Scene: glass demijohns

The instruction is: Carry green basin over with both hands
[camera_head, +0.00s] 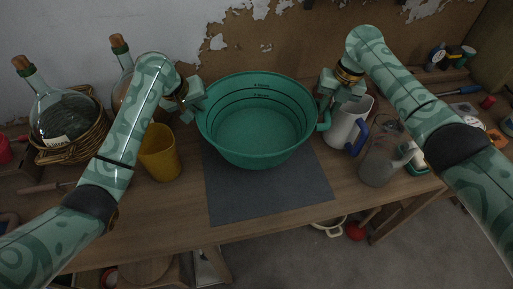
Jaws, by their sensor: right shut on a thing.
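The green basin (258,122) is wide and round, with dark level lines inside and nothing visible in it. It is upright over the back part of the dark grey mat (268,194); I cannot tell whether it rests on it. My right gripper (325,118) is shut on the basin's right handle. My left gripper (196,104) is at the basin's left rim, where the left handle is hidden; whether its jaws are open or shut does not show.
A yellow cup (158,153) stands left of the basin, with a demijohn in a wicker basket (72,128) beyond. A white jug with a blue handle (344,128) and a clear pitcher (380,162) stand close on the right. The front of the mat is bare.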

